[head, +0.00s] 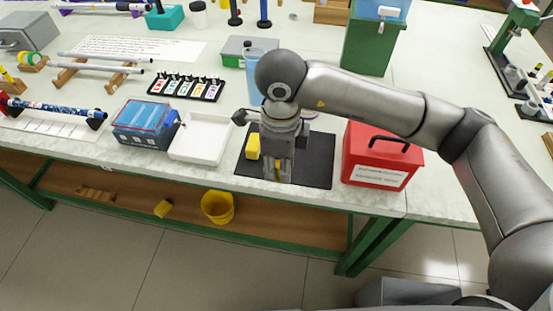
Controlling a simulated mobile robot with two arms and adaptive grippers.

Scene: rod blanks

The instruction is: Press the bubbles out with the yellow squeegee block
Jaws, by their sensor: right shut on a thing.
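My right gripper (277,172) points down over the dark mat (315,165) at the table's front edge. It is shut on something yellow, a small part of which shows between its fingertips. A yellow block (252,146) shows just left of the gripper, over the mat's left part. The gripper hides part of the mat, and I cannot tell whether both yellow patches belong to one block. No bubbles can be made out at this size. My left gripper is not in view.
A red box (378,158) with a black handle stands right of the mat. A white tray (201,157) and a blue box (143,137) stand left. Behind are a rack of small coloured items (186,101) and a green-and-grey box (236,62). A yellow bucket (217,207) sits below.

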